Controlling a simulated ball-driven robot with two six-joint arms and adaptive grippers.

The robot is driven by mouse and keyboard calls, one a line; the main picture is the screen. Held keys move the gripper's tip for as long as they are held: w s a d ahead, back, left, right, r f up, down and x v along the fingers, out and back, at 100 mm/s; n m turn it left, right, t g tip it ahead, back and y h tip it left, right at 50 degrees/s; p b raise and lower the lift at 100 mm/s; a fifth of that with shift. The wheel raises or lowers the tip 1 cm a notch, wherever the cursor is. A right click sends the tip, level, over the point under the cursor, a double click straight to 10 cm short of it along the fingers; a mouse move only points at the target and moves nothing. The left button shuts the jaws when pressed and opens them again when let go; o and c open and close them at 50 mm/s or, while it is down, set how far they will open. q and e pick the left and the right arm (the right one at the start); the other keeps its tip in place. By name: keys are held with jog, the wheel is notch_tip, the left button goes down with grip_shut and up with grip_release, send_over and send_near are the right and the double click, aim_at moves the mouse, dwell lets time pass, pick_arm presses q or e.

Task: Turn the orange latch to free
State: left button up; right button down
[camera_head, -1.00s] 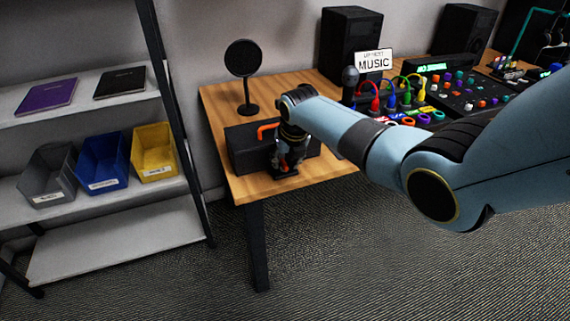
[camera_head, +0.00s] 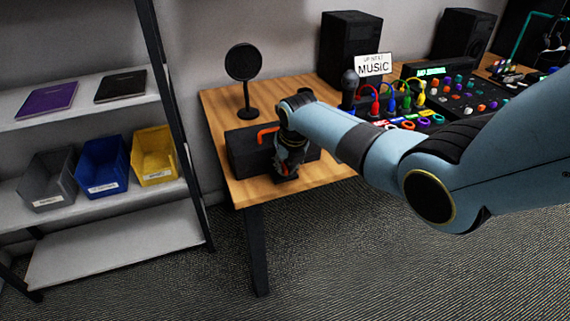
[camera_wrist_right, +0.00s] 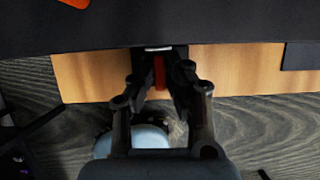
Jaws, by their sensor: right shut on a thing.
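The orange latch (camera_wrist_right: 159,73) shows in the right wrist view as a short red-orange bar at the front of a black case. It sits between the fingers of my right gripper (camera_wrist_right: 160,66), which is shut on it. In the head view my right gripper (camera_head: 287,172) is at the front of the black case (camera_head: 243,150), and it hides the latch there. An orange carry handle (camera_head: 266,134) stands on the case, and its edge also shows at the top left of the wrist view (camera_wrist_right: 76,3). The case lid looks shut. My left gripper is not in view.
The case stands near the left end of a wooden table (camera_head: 225,105). A round black microphone screen (camera_head: 244,62) stands behind it. A mixer with coloured cables (camera_head: 405,98) is to the right. A shelf with grey, blue and yellow bins (camera_head: 102,165) is to the left.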

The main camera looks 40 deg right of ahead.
jog(key=shift+m, duration=0.4)
jog(key=shift+a+r+m+g+h+p, duration=0.15)
jog(key=shift+m+g+h+p, duration=0.25)
jog(key=shift+m, duration=0.6)
jog(key=shift+w+m+h, duration=0.1)
jog(key=shift+m+h, duration=0.2)
jog(key=shift+m, duration=0.7)
jog(key=shift+m+h, duration=0.4)
jog(key=shift+m, duration=0.5)
jog(key=shift+w+a+f+m+g+h+b, duration=0.15)
jog(key=shift+m+g, duration=0.15)
jog(key=shift+m, duration=0.3)
jog(key=shift+s+d+f+m+g+h+b, duration=0.15)
jog(key=shift+m+g, duration=0.15)
jog(key=shift+m, duration=0.3)
jog(key=shift+w+a+r+m+g+b, duration=0.1)
jog(key=shift+m+g+b, duration=0.2)
jog(key=shift+m, duration=0.35)
jog(key=shift+r+m+g+b, duration=0.1)
jog(key=shift+m+g+b, duration=0.15)
jog(key=shift+m, duration=0.4)
jog(key=c, duration=1.4)
grip_release()
